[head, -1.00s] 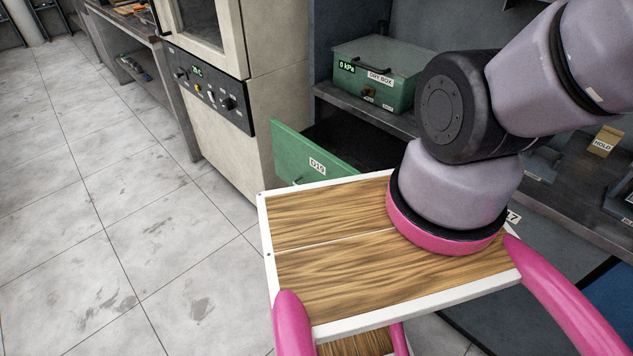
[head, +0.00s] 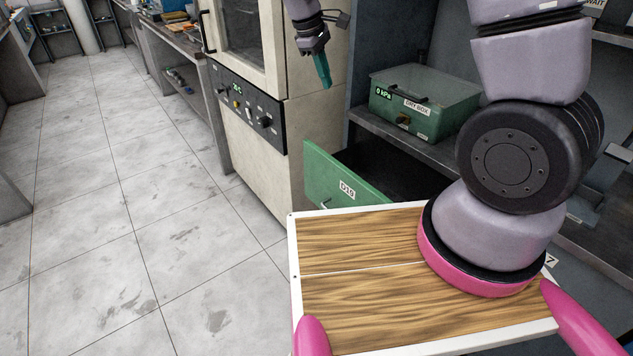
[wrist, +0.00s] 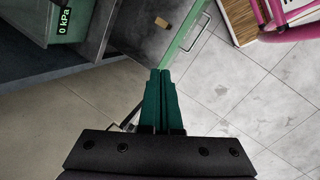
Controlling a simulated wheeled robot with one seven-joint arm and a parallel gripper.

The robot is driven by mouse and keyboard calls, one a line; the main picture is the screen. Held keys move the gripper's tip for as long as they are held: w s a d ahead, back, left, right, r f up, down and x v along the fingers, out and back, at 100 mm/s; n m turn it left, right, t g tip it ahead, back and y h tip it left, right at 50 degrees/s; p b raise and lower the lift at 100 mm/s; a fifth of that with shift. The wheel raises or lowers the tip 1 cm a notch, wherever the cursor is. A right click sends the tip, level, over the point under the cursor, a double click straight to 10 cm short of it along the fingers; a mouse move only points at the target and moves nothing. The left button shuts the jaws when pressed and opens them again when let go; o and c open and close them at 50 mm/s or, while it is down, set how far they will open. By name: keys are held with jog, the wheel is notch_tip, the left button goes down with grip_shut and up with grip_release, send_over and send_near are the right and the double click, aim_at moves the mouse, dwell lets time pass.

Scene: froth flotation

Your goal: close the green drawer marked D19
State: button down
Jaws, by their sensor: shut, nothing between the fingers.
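The green drawer marked D19 (head: 335,181) stands pulled open in the head view, its dark inside showing behind the front panel. The wooden-topped surface covers the lower right of its front. My gripper (head: 325,82) is in the air above the drawer front, near the pale oven cabinet, with its green fingers together and pointing down. In the wrist view the fingers (wrist: 165,75) are shut and empty. There the drawer's green front (wrist: 184,38) with its metal handle (wrist: 199,33) lies beyond the fingertips, apart from them as far as I can tell.
A green dry box (head: 425,103) reading 0 kPa sits on the grey shelf above the drawer. The pale oven cabinet (head: 268,165) with a black control panel stands left of the drawer. A small brown object (wrist: 162,22) shows near the drawer inside. Tiled floor on the left is clear.

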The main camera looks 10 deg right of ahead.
jog(key=a+f+n+h, duration=0.1)
jog(key=a+f+n, duration=0.15)
jog(key=f, duration=0.35)
jog(key=w+a+f+n+t+h, duration=0.1)
jog(key=a+f+n, duration=0.15)
jog(key=f, duration=0.35)
jog(key=a+f+n+h, duration=0.1)
jog(key=a+f+n, duration=0.15)
jog(key=f, duration=0.25)
jog(key=n+t+h, duration=0.1)
jog(key=n+t, duration=0.1)
jog(key=n, duration=0.4)
send_near(323, 187)
jog(key=x, duration=0.5)
jog(key=shift+s+a+f, duration=0.25)
jog(key=shift+f, duration=0.1)
jog(key=shift+w+d, duration=0.25)
jog(key=shift+d, duration=0.2)
